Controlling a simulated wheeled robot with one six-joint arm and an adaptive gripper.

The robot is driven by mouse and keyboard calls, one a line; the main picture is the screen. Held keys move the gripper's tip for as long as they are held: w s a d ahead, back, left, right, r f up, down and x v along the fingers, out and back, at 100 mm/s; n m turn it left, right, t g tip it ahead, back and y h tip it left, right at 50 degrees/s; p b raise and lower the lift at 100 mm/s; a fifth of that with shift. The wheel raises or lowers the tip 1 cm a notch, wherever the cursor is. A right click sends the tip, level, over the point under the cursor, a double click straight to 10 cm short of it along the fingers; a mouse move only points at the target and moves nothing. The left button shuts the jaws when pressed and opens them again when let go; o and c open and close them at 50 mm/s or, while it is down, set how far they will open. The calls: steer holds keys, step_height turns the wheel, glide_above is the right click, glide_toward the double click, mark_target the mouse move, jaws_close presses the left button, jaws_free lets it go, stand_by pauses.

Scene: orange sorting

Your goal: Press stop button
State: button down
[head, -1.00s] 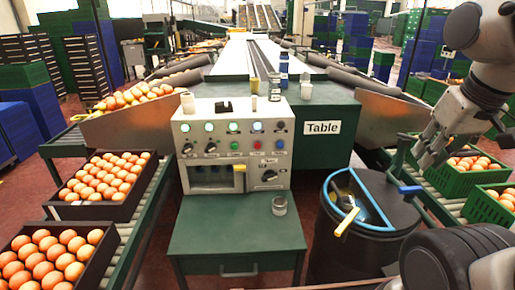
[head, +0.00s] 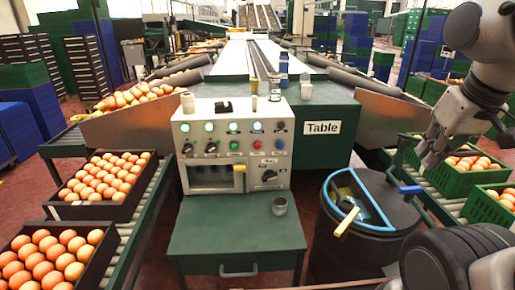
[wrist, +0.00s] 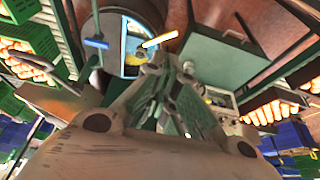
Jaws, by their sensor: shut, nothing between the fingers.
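The grey control panel (head: 232,150) stands on a green cabinet in the middle of the head view. A red button (head: 256,145) sits on its front, between a green button (head: 235,146) and a blue one (head: 279,144). The button labels are too small to read. My gripper (head: 426,164) is shut and empty, well to the right of the panel, in front of the green crates. In the wrist view my gripper (wrist: 185,125) covers much of the panel, and I cannot make out the red button there.
A dark barrel (head: 366,240) with a blue-rimmed opening stands between the cabinet and my arm. A small cup (head: 279,206) sits on the green desk top (head: 225,225). Green crates (head: 455,180) of oranges are at right, black crates (head: 108,208) at left.

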steer(key=shift+a, duration=0.1)
stand_by(0.3)
steer(key=w+a+f+n+g, duration=0.1)
steer(key=w+a+f+n, duration=0.1)
steer(key=w+a+f, duration=0.65)
steer(key=w+a+f+n+y, duration=0.1)
steer(key=w+a+f, duration=0.4)
steer(key=f, duration=0.7)
steer(key=w+a+f+n+g, duration=0.1)
steer(key=w+a+f+n, duration=0.1)
steer(key=w+a+f, duration=0.55)
steer(key=w+a+f+t+y, duration=0.2)
steer(key=w+a+f+t, duration=0.1)
steer(key=w+f, duration=0.25)
steer(key=w+a+r+t+y, duration=0.4)
steer(key=w+a+r, duration=0.1)
steer(key=w+r, duration=0.2)
steer(key=shift+a+r+t+y, duration=0.3)
steer(key=shift+a+r, duration=0.1)
steer(key=shift+r, duration=0.5)
steer(key=shift+w, duration=0.25)
